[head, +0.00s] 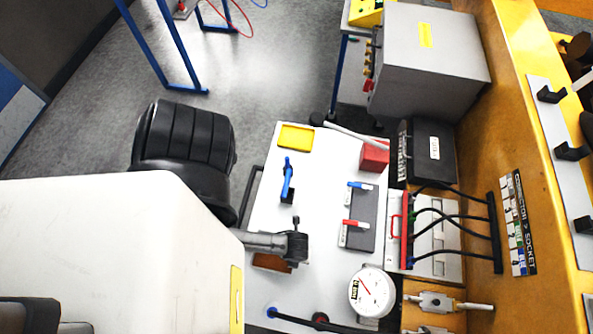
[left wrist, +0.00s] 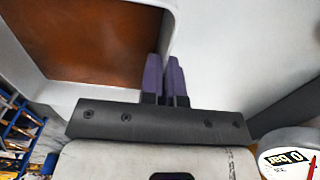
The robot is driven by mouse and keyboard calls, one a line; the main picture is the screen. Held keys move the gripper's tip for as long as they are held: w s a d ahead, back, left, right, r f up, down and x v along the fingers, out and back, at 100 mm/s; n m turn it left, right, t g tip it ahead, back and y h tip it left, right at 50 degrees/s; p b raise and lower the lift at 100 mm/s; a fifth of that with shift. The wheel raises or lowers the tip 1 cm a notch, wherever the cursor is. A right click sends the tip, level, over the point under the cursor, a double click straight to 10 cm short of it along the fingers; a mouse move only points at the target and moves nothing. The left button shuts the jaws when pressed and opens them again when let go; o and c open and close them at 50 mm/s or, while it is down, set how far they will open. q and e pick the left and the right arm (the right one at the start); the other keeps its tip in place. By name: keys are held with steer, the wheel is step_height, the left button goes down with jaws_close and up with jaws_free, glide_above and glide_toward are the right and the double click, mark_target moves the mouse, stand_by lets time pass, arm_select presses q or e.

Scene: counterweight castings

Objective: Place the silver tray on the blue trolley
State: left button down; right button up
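I cannot pick out a silver tray for certain. A small brown panel (head: 271,263) lies by my left gripper (head: 294,247) over the white worktop (head: 268,215). In the left wrist view the brown panel (left wrist: 85,40) has a pale grey rim, and the purple fingers of the left gripper (left wrist: 166,75) are close together at that rim. Whether the rim is between them is unclear. A blue frame (head: 175,48) stands on the floor at the top left; I cannot tell if it is the blue trolley. My right gripper is out of view.
The worktop carries a yellow tray (head: 296,137), a blue-handled valve (head: 287,178), a red block (head: 374,156) and a round gauge (head: 372,292). A grey cabinet (head: 430,65) and a black case (head: 433,150) stand to the right. The grey floor (head: 270,70) at the top is largely open.

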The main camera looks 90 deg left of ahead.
arm_select(q)
steer(key=shift+f, duration=0.2)
steer(key=c, duration=1.4)
jaws_free()
steer(key=shift+o, duration=0.2)
steer(key=w+a+r+n+t, duration=0.1)
steer(key=w+r+n, duration=0.1)
steer(key=r+n, duration=0.7)
steer(key=w+a+r+n+t, duration=0.1)
steer(key=w+r+n+t, duration=0.1)
steer(key=r+n, duration=0.8)
steer(key=shift+w+r+t+p, duration=0.35)
steer(key=shift+w+r, duration=0.4)
steer(key=shift+r, duration=1.95)
